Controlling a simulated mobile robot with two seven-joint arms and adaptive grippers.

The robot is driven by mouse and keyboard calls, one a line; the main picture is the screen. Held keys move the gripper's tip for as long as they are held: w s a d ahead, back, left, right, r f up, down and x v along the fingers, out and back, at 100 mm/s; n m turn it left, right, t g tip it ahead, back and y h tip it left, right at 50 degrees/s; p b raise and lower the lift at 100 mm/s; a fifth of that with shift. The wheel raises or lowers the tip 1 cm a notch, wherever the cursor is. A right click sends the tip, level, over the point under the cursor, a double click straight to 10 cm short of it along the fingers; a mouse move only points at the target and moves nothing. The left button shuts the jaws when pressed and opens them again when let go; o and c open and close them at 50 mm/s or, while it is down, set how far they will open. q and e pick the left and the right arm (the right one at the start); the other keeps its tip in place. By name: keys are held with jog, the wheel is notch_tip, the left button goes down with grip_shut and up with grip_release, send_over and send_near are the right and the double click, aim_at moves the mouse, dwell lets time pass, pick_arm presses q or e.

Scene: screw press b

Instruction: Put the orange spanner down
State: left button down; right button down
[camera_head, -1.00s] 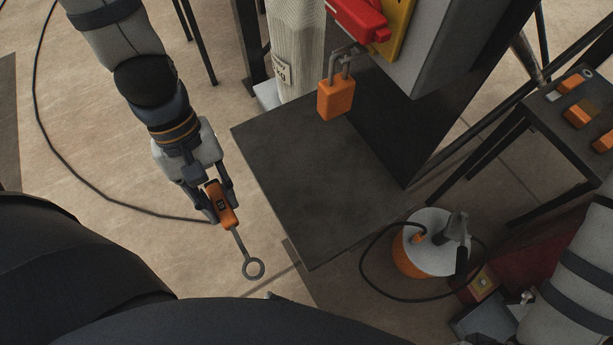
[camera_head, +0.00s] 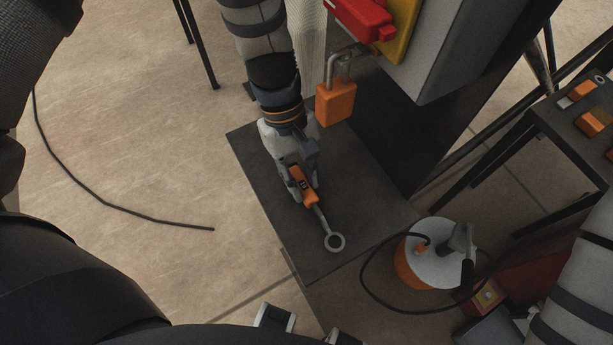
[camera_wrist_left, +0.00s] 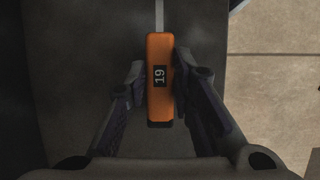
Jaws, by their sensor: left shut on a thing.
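The orange spanner (camera_head: 304,188) has an orange handle and a grey shaft ending in a ring. My left gripper (camera_head: 304,196) is shut on its handle. The spanner is over the dark flat plate (camera_head: 270,165), with its ring toward the plate's front right part. I cannot tell whether it touches the plate. In the left wrist view the handle (camera_wrist_left: 160,85) stands between the two fingers and bears the number 19. The ring end is out of that view. My right arm shows at the lower right, but its gripper cannot be made out.
An orange padlock (camera_head: 336,103) hangs from the red switch (camera_head: 362,18) close to my left arm. A white and orange round container (camera_head: 437,255) with a black cable stands right of the plate. A dark table (camera_head: 575,130) with orange items is at the right.

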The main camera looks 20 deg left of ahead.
pick_arm(q)
jog(key=shift+w+d+f, duration=0.15)
jog(key=shift+f, duration=0.3)
jog(key=shift+w+d+f, duration=0.1)
jog(key=shift+f, duration=0.3)
jog(key=c, duration=1.4)
grip_release()
pick_arm(e)
jog(key=shift+s+f, duration=0.15)
pick_arm(q)
jog(key=shift+r, duration=0.15)
jog(key=v, duration=0.5)
jog(key=shift+w, duration=0.15)
jog(key=w+a, duration=0.2)
jog(key=a, duration=0.1)
jog(key=w+a+b, duration=0.1)
jog(key=w+a, duration=0.1)
jog(key=a, duration=0.1)
jog(key=w+a+b, duration=0.1)
jog(key=w+a, duration=0.2)
jog(key=shift+f, duration=0.2)
jog(key=shift+w+a+r, duration=0.1)
jog(key=shift+w+a, duration=0.1)
pick_arm(e)
jog(key=shift+s+f+g, duration=0.4)
jog(key=shift+s+f, duration=0.7)
jog(key=shift+f, duration=0.1)
